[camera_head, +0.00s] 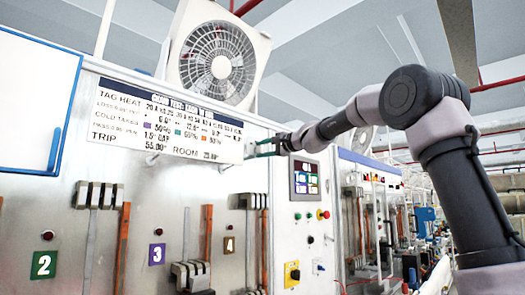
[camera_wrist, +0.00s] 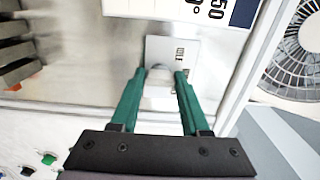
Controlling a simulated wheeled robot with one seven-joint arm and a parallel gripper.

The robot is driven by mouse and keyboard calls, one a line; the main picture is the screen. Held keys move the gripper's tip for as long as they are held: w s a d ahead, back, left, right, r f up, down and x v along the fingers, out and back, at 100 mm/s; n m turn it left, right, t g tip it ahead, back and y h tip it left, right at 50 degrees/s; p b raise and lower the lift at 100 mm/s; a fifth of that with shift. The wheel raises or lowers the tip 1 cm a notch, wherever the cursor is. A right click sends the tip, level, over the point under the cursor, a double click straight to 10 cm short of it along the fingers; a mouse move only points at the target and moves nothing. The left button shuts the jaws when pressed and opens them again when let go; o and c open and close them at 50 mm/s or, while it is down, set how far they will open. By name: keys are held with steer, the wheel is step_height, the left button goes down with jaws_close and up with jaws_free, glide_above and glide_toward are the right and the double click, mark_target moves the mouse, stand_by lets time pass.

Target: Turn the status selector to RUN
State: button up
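The selector (camera_wrist: 159,76) is a pale, rounded knob in front of a light plate (camera_wrist: 185,46) in the wrist view. Lettering that looks like "IDLE" shows on the plate; I cannot read RUN. My gripper (camera_wrist: 160,74) has two teal fingers standing apart, one on each side of the knob. Narrow gaps seem to remain, so contact is unclear. In the head view my gripper (camera_head: 250,149) reaches the panel at the right end of the printed board, and its fingers and wrist hide the selector there.
A printed board (camera_head: 165,115) is mounted beside my gripper, with a fan (camera_head: 217,62) above. A touchscreen (camera_head: 305,178) and push buttons (camera_head: 322,214) are to the lower right.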

steer(key=o, duration=0.4)
steer(key=shift+c, duration=0.2)
steer(key=shift+d, duration=0.1)
steer(key=v, duration=1)
steer(key=shift+s+d, duration=0.2)
steer(key=shift+s, duration=0.05)
steer(key=s+d+f+n+g+h, duration=0.1)
steer(key=s+d+f, duration=0.4)
steer(key=s+f, duration=0.5)
steer(key=s+d+f+n+g+h, duration=0.2)
steer(key=s+d+f+h, duration=0.3)
steer(key=s+f, duration=0.6)
steer(key=s+d+f+n+g+h, duration=0.1)
steer(key=s+d+f+h, duration=0.3)
steer(key=s+f, duration=0.6)
steer(key=shift+s+d+f+n+g+h, duration=0.3)
steer(key=shift+s+d+f+n+g, duration=0.1)
steer(key=shift+d+f+g, duration=0.45)
